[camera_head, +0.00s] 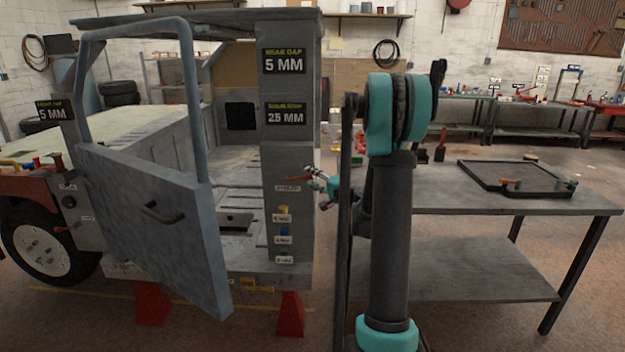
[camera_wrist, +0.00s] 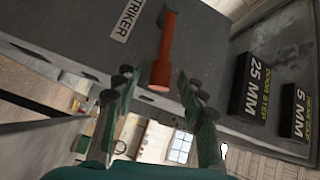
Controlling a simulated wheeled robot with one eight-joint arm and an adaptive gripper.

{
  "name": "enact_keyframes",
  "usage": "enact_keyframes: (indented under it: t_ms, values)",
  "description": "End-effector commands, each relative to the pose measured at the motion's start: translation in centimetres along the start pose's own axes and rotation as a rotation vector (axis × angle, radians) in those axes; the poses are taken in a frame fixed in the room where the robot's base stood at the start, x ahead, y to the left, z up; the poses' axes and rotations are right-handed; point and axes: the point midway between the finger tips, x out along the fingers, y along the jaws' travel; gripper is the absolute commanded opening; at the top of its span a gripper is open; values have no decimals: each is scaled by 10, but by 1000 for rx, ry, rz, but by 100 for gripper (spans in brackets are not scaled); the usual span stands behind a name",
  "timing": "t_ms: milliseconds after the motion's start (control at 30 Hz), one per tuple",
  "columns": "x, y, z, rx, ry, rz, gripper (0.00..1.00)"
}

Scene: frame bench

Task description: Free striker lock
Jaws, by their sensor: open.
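The striker lock is a red-orange lever (camera_wrist: 164,50) on the dark grey pillar, beside a white label reading STRIKER (camera_wrist: 127,18). In the wrist view its free end points toward my gripper (camera_wrist: 157,88), whose two fingers are apart on either side of the lever's tip. I cannot tell whether either finger touches it. In the head view the small red lever (camera_head: 300,178) sticks out from the door pillar (camera_head: 286,150), with my gripper (camera_head: 322,182) just to its right. The door (camera_head: 150,220) of the vehicle cab stands swung open.
Below the lever the pillar carries yellow (camera_head: 284,210) and blue (camera_head: 284,231) parts with labels. A grey bench (camera_head: 440,195) with a black frame (camera_head: 515,178) stands to the right of my arm. Red stands (camera_head: 290,314) sit on the floor under the cab.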

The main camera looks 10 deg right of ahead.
Motion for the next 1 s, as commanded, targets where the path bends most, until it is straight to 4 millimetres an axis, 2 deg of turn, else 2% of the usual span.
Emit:
enact_keyframes:
  t_ms: [167,200,500,533,1000]
  values:
    - [0,0,0,0,0,0,41]
    - [0,0,0,0,0,0,39]
    - [0,0,0,0,0,0,1]
    - [0,0,0,0,0,0,0]
    - [0,-3,0,-15,-3,14,0]
